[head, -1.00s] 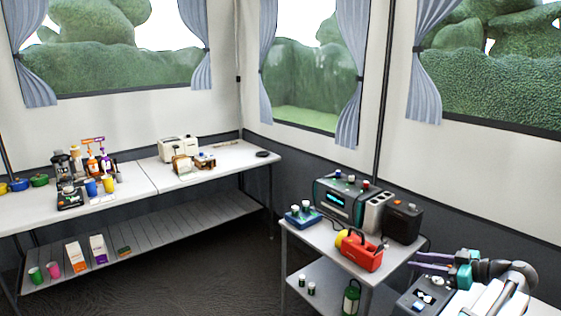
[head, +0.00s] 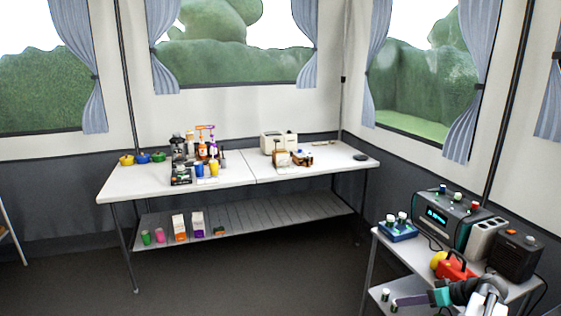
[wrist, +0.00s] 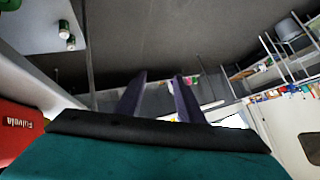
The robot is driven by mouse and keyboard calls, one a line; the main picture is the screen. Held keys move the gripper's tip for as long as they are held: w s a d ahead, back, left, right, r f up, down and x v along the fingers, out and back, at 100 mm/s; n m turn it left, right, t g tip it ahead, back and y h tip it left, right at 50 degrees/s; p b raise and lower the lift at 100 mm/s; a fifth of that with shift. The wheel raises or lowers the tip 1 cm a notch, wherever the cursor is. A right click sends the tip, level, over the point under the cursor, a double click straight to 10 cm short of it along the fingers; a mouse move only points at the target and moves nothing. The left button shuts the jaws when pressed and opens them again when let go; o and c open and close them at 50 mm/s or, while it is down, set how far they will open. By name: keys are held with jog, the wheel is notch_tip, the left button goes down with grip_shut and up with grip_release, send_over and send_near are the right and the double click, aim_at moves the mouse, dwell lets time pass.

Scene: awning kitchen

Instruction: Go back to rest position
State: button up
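My gripper (head: 394,303) shows at the lower right of the head view, low in front of the small equipment cart (head: 388,262). Its two purple fingers also show in the wrist view (wrist: 160,78), apart with nothing between them. My gripper is open and empty. Most of my arm is cut off by the bottom edge of the head view.
A long white table (head: 230,183) with kitchen things stands along the back wall. The floor (head: 240,275) before it is clear.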

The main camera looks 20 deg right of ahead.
jog(key=w+a+f+g, duration=0.2)
jog(key=w+a+f, duration=0.2)
jog(key=a, duration=0.4)
jog(key=w+a+f+g, duration=0.2)
jog(key=w+a+f, duration=0.2)
jog(key=a, duration=0.3)
jog(key=w+a+f+g, duration=0.2)
jog(key=w+a+f, duration=0.25)
jog(key=a, duration=0.35)
jog(key=a+f+n+g+h, duration=0.15)
jog(key=a+f, duration=0.25)
jog(key=a, duration=0.9)
jog(key=a+f+g+h, duration=0.2)
jog(key=a+f, duration=0.2)
jog(key=a, duration=1)
jog(key=s+d+f+g+b, duration=0.15)
jog(key=s+f+b, duration=0.35)
jog(key=s+f, duration=0.8)
jog(key=s+f+g+b, duration=0.2)
jog(key=s+f+b, duration=0.3)
jog(key=s+f, duration=0.8)
notch_tip(320, 180, up, 11)
jog(key=w+g+p, duration=0.1)
jog(key=p, duration=1.2)
jog(key=shift+a, duration=0.45)
jog(key=shift+f, duration=0.1)
